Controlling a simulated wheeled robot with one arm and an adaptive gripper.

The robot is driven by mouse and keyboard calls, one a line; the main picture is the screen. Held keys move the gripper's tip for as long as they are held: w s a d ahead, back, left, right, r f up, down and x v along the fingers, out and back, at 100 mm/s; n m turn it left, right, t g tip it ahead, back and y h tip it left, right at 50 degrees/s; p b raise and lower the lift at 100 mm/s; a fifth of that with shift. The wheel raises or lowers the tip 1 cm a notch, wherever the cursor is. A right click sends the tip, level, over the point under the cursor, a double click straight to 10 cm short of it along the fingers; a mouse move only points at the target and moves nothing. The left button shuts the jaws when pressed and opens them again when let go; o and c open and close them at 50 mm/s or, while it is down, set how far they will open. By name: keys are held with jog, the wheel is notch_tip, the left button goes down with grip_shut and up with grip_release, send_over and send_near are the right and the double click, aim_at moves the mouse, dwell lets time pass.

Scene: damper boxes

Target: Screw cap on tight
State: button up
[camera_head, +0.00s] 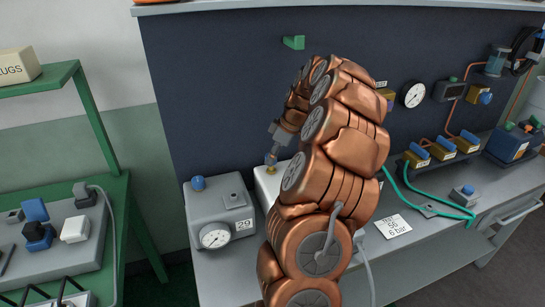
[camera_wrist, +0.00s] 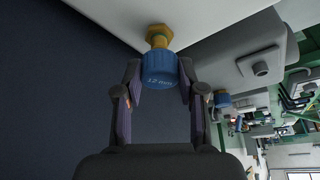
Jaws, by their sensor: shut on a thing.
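A blue cap marked "12 mm" (camera_wrist: 161,72) sits on a brass fitting (camera_wrist: 159,36) in the wrist view. The fitting comes out of a white box (camera_head: 265,187), which my arm partly hides in the head view. My gripper (camera_wrist: 160,82) is shut on the cap, with one finger on each side of it. In the head view my gripper (camera_head: 271,154) points down at the top of the white box, and the cap is small and mostly hidden between the fingers. The cap's thread is hidden, so I cannot tell how tight it is.
A grey box (camera_head: 220,212) with a gauge, a blue cap and the number 29 stands just left on the bench. A dark panel (camera_head: 210,110) rises behind. To the right are a gauge (camera_head: 413,95), green tubing (camera_head: 437,211) and several blue-capped fittings.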

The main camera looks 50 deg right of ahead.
jog(key=shift+f+b, duration=1.35)
jog(key=shift+b, duration=1.5)
dwell(2.9)
dwell(0.3)
jog(key=o, duration=0.9)
jog(key=shift+c, duration=1.3)
jog(key=shift+w+a+b, duration=0.15)
jog(key=shift+w+b, duration=0.15)
